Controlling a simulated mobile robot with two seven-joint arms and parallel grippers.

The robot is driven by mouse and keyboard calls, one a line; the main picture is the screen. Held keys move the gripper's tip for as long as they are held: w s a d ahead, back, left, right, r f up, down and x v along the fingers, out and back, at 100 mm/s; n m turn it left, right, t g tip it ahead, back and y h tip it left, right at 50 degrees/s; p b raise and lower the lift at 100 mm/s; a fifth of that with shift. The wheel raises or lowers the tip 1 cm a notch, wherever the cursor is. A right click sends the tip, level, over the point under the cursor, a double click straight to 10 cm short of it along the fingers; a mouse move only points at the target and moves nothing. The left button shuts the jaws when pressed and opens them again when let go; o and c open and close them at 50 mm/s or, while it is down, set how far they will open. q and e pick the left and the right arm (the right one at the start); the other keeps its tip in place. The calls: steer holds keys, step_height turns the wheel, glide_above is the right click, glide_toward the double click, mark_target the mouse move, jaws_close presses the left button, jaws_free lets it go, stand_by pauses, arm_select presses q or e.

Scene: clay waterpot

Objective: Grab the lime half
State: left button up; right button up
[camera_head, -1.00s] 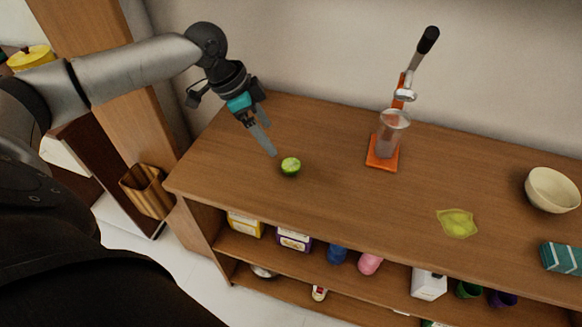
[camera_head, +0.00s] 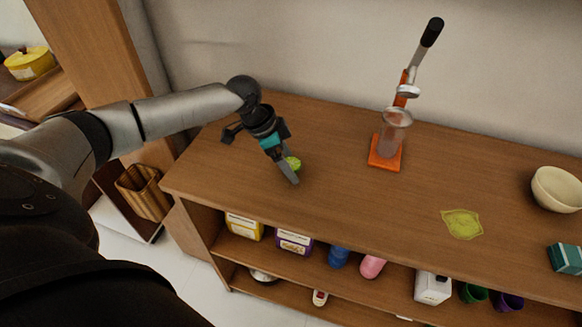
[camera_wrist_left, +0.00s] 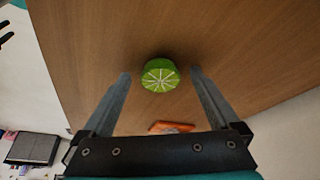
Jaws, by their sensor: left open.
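The lime half (camera_head: 295,163) lies on the wooden counter near its left end, partly hidden behind my left gripper (camera_head: 292,180) in the head view. In the left wrist view the lime half (camera_wrist_left: 160,75) shows its pale cut face with green rind around it. My left gripper (camera_wrist_left: 160,76) is open, with one finger on each side of the lime half in that view and a gap to each. I cannot tell whether the fingertips touch the counter. My right gripper is not in view.
A juicer with an orange base (camera_head: 385,153) stands on the counter right of the lime half. A yellow-green flat item (camera_head: 462,223), a cream bowl (camera_head: 556,188) and a teal box (camera_head: 566,258) are farther right. Shelves below hold several items. The counter's middle is clear.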

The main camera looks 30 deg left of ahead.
arm_select(q)
steer(key=shift+c, duration=0.2)
steer(key=c, duration=1.4)
